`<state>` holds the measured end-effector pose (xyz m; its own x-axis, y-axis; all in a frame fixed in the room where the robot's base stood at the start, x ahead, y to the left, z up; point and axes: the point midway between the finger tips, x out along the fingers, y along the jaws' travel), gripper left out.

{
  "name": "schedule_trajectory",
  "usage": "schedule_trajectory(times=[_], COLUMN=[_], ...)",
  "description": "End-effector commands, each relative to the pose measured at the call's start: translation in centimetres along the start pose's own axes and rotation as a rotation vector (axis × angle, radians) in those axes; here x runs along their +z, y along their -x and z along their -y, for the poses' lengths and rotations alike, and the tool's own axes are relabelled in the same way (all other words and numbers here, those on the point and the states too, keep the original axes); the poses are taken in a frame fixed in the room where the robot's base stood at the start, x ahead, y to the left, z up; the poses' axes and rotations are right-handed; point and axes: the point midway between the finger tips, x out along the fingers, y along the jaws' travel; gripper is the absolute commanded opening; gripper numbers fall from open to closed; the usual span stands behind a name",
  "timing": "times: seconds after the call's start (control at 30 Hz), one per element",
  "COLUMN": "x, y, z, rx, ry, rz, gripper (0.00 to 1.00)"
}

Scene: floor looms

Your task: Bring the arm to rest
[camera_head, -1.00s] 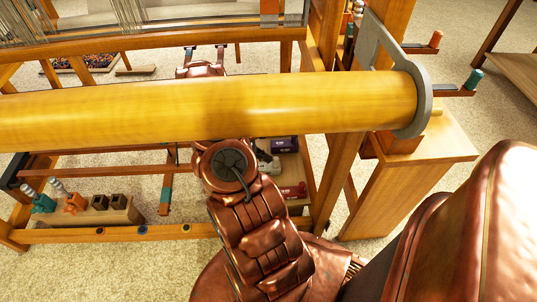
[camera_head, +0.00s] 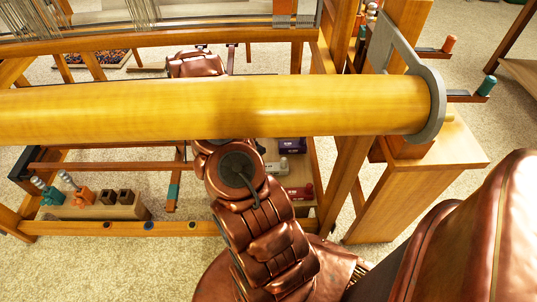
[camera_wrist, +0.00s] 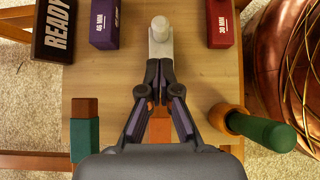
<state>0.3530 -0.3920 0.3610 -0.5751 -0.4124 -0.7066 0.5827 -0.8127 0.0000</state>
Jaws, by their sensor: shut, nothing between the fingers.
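In the wrist view my gripper (camera_wrist: 159,68) is shut and empty, its fingertips together. It is over a wooden shelf, with a pale grey block with a rounded knob (camera_wrist: 160,38) just beyond the tips. I cannot tell whether they touch. In the head view my copper arm reaches forward under the thick yellow beam (camera_head: 200,108) of the loom. My gripper is hidden there behind the arm and beam.
A green-handled piece (camera_wrist: 262,132) lies right of my gripper, a teal-and-brown piece (camera_wrist: 84,130) left. A wooden block with pegs (camera_head: 95,208) stands at left.

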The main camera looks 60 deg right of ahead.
Motion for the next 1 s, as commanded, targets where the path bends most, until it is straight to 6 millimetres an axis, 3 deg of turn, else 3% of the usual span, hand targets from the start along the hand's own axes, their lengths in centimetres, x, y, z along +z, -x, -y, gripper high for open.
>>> schedule_trajectory(times=[0.1,0.23,0.67,0.77,0.87,1.0], x=[-0.1,-0.1,-0.2,-0.9,-2.4,-5.9], y=[2.0,3.3,4.0,4.7,6.3,11.4], z=[-0.1,-0.1,-0.2,-1.7,-4.7,-10.2], rx=[0.005,0.004,0.008,0.052,0.146,0.340], ry=[-0.001,0.000,-0.002,-0.022,-0.063,-0.141], rz=[-0.004,-0.003,-0.003,-0.015,-0.043,-0.122], gripper=[0.00,0.00,0.00,0.00,0.00,0.00])
